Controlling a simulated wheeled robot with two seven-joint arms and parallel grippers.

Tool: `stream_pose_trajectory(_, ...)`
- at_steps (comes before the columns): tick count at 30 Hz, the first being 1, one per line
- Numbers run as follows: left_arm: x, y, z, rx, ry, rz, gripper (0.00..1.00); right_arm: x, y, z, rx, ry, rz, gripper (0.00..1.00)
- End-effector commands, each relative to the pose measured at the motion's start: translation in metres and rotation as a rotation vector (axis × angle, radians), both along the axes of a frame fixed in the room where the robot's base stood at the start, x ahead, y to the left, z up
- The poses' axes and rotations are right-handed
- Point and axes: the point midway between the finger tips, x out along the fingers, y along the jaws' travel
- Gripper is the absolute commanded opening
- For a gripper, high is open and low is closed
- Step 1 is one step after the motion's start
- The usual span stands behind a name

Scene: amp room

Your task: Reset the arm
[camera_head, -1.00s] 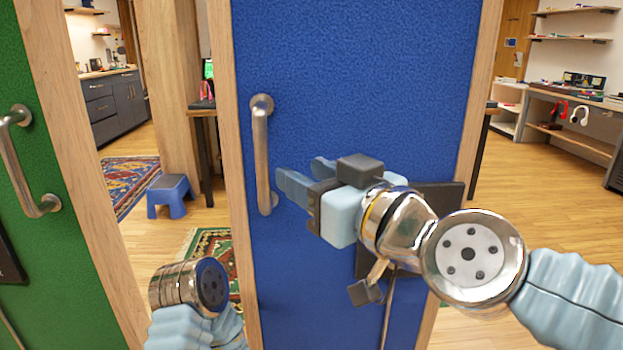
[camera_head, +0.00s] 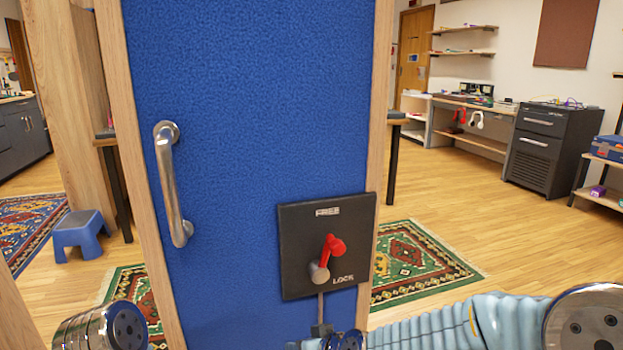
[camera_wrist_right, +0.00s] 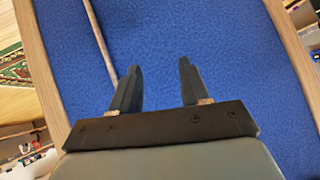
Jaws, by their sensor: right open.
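My right arm (camera_head: 450,320) lies low along the bottom edge of the head view. My right gripper (camera_wrist_right: 157,78) shows in the right wrist view, with its two dark fingers apart and nothing between them. Behind the fingers is the blue panel (camera_wrist_right: 210,50), its wood frame and a thin rod. In the head view the right gripper is mostly cut off by the bottom edge. A link of my left arm (camera_head: 100,328) shows at the bottom left; the left gripper is out of view.
The tall blue panel (camera_head: 250,110) stands close in front, with a metal handle (camera_head: 170,185) and a black lock plate (camera_head: 300,225) with a red lever (camera_head: 333,246). A blue stool (camera_head: 80,236) stands left. Open floor (camera_head: 460,190) and a rug (camera_head: 420,265) lie right.

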Motion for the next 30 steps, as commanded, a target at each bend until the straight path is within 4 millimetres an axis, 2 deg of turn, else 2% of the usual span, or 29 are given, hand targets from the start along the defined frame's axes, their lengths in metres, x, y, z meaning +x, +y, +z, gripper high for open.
stream_pose_trajectory(1,0.000,0.000,0.000,0.000,0.000,0.000,0.43,-0.007,-0.017,-0.043,-0.019,0.086,-0.032,0.45)
stream_pose_trajectory(4,0.000,0.000,0.000,0.000,0.000,0.000,0.43,-0.032,-0.051,-0.122,-0.043,0.256,-0.103,0.45)
stream_pose_trajectory(6,0.000,0.000,0.000,0.000,0.000,0.000,0.43,-0.059,-0.073,-0.171,-0.051,0.378,-0.151,0.45)
stream_pose_trajectory(9,0.000,0.000,0.000,0.000,0.000,0.000,0.43,-0.106,-0.098,-0.229,-0.052,0.544,-0.216,0.45)
stream_pose_trajectory(12,0.000,0.000,0.000,0.000,0.000,0.000,0.43,-0.151,-0.114,-0.266,-0.042,0.681,-0.266,0.45)
stream_pose_trajectory(15,0.000,0.000,0.000,0.000,0.000,0.000,0.43,-0.185,-0.121,-0.287,-0.030,0.775,-0.301,0.45)
stream_pose_trajectory(18,0.000,0.000,0.000,0.000,0.000,0.000,0.43,-0.202,-0.124,-0.295,-0.023,0.823,-0.317,0.45)
stream_pose_trajectory(30,0.000,0.000,0.000,0.000,0.000,0.000,0.43,-0.205,-0.125,-0.297,-0.021,0.832,-0.322,0.45)
